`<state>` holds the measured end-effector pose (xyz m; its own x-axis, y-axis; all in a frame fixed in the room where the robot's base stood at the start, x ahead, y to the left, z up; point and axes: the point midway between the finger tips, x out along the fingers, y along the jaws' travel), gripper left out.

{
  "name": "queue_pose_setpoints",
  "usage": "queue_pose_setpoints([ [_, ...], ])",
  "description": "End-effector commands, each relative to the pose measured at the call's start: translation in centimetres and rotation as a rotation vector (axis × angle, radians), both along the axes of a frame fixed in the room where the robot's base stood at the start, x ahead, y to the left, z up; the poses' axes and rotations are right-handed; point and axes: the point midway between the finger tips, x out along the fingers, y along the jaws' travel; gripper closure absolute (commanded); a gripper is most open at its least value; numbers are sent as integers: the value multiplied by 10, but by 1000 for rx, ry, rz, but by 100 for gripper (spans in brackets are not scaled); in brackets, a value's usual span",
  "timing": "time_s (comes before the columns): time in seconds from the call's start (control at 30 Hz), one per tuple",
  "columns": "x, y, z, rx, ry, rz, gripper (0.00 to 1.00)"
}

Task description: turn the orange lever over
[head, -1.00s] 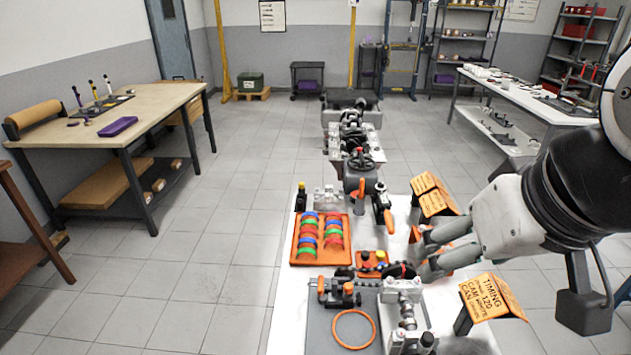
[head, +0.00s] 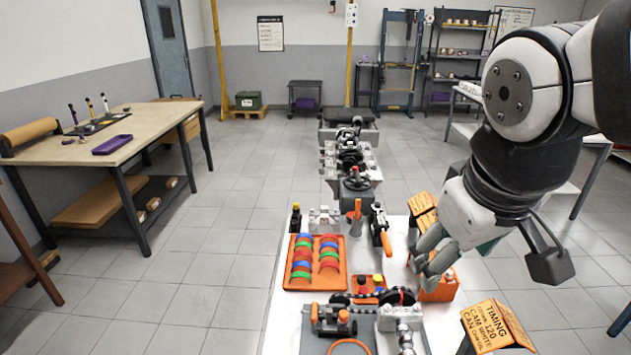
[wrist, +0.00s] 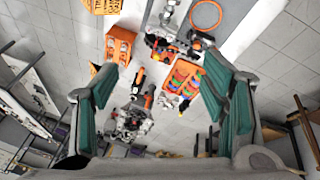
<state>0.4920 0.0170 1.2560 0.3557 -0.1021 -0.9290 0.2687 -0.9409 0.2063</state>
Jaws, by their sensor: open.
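An upright orange lever (head: 357,209) stands on the grey engine part at the far end of the near bench. A second orange handle (head: 386,243) on a black tool lies just right of it; I cannot tell for sure which one the task means. In the wrist view, the upright lever (wrist: 149,101) and the black tool's orange handle (wrist: 139,76) lie between the fingers in the picture. My gripper (head: 432,257) is open and empty, right of both levers and apart from them. It also shows in the wrist view (wrist: 160,105), fingers spread wide.
An orange tray of coloured bearing shells (head: 290,277) lies left of the levers. Engine parts (head: 350,160) extend behind the levers. Open floor (head: 230,200) lies left.

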Motion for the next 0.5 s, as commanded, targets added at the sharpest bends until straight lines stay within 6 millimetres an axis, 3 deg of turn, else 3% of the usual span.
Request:
queue_pose_setpoints([
  [0.27,75,35,-47,-151,164,318,33],
  [0.5,134,79,-106,-207,287,640,33],
])
